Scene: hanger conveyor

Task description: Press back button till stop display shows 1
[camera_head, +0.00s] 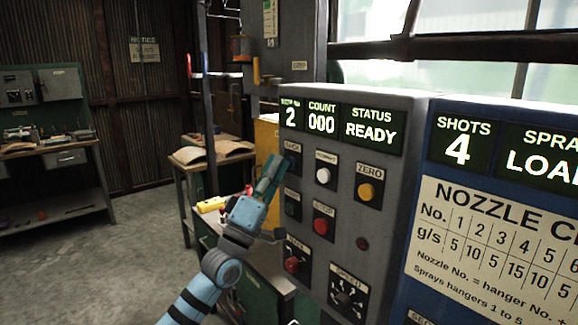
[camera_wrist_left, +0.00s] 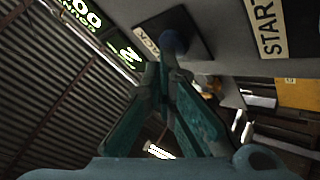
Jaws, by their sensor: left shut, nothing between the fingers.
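The stop display (camera_head: 291,117) at the top left of the grey control panel (camera_head: 400,110) reads 2. It also shows sideways in the left wrist view (camera_wrist_left: 128,52). The back button (camera_wrist_left: 173,40) is a dark blue round knob beside its BACK label (camera_wrist_left: 147,42). In the head view, the back button (camera_head: 293,160) sits below the stop display, partly behind my fingers. My left gripper (camera_head: 273,165) is shut and empty, its tips right at the button. In the wrist view the left fingertips (camera_wrist_left: 168,62) overlap the button's edge; I cannot tell whether they touch. My right gripper is not in view.
Other controls crowd close by: a white button (camera_head: 323,175), a yellow ZERO button (camera_head: 366,191), a red button (camera_head: 320,226) and a red knob (camera_head: 291,264). COUNT reads 000 and STATUS reads READY. A blue panel (camera_head: 425,200) stands at the right.

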